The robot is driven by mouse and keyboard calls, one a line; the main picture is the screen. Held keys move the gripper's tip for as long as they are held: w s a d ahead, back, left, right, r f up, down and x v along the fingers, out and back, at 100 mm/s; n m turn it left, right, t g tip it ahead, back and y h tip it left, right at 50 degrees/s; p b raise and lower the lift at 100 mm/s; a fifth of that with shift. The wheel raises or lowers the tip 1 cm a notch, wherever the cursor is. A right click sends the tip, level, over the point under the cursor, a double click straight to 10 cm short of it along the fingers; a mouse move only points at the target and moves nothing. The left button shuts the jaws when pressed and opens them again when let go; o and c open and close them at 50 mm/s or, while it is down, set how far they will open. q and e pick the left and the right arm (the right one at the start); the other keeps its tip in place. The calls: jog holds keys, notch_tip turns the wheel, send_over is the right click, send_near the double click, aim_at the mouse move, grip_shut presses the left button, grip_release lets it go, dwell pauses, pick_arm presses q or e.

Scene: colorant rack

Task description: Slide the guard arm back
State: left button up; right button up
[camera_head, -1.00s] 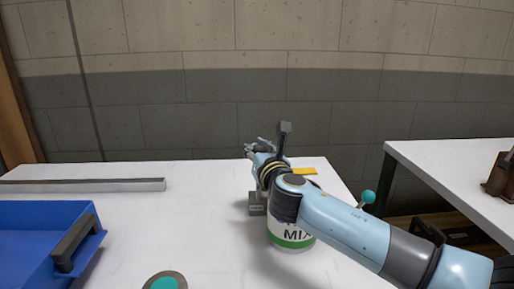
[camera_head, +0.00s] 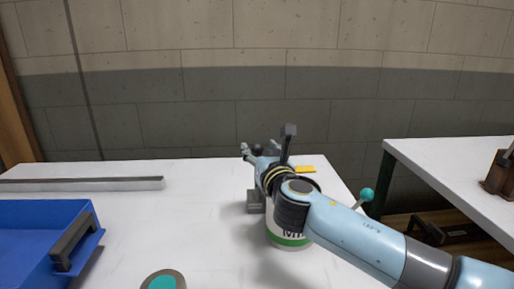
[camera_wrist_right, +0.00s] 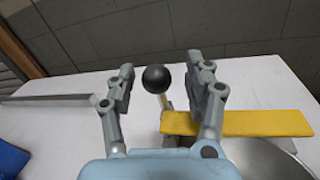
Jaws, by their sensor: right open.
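The yellow guard arm (camera_wrist_right: 250,123) lies across the right of the right wrist view, with a black ball knob (camera_wrist_right: 156,78) on a short pale stem at its left end. In the head view a piece of the yellow arm (camera_head: 306,169) shows behind my wrist, and the dark knob (camera_head: 257,149) shows at my fingers. My right gripper (camera_wrist_right: 161,74) is open, with one finger on each side of the knob and gaps visible on both sides. It also shows in the head view (camera_head: 260,150). My left gripper is in neither view.
A white can marked MIX (camera_head: 290,238) stands under my right forearm. A grey block (camera_head: 255,201) is beside it. A blue tray (camera_head: 35,245) is at the left, a metal bar (camera_head: 90,184) at the back left. A teal ball (camera_head: 367,195) is right of the can.

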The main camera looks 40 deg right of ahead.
jog(key=v, duration=0.9)
jog(key=shift+s, duration=0.15)
